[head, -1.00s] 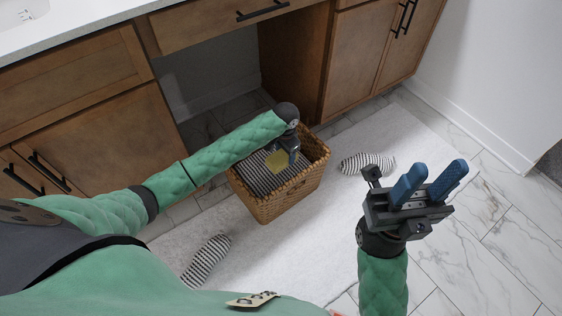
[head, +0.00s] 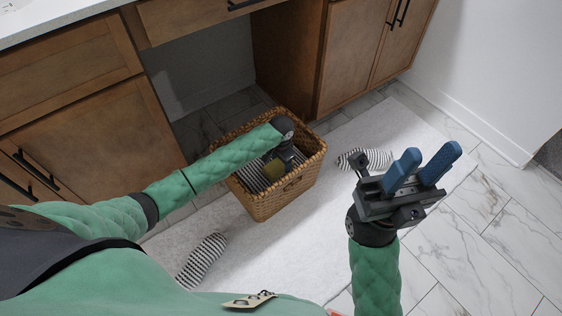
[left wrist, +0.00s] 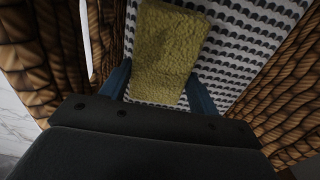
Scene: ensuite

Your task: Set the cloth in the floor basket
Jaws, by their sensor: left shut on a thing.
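The wicker basket (head: 262,204) stands on the pale rug in front of the vanity. My left gripper (head: 278,162) reaches down inside it. In the left wrist view, the olive-yellow cloth (left wrist: 168,50) lies between the blue fingers of my left gripper (left wrist: 160,90), which is shut on it. Under the cloth is a black-and-white patterned fabric (left wrist: 245,45) in the basket; whether the cloth touches it I cannot tell. My right gripper (head: 420,168) is raised right of the basket, empty, fingers apart.
Striped slippers lie on the rug (head: 330,215), one (head: 203,258) at the front left and one (head: 365,160) right of the basket. The wooden vanity (head: 80,125) stands behind, with an open knee space. Marble floor lies free at the right.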

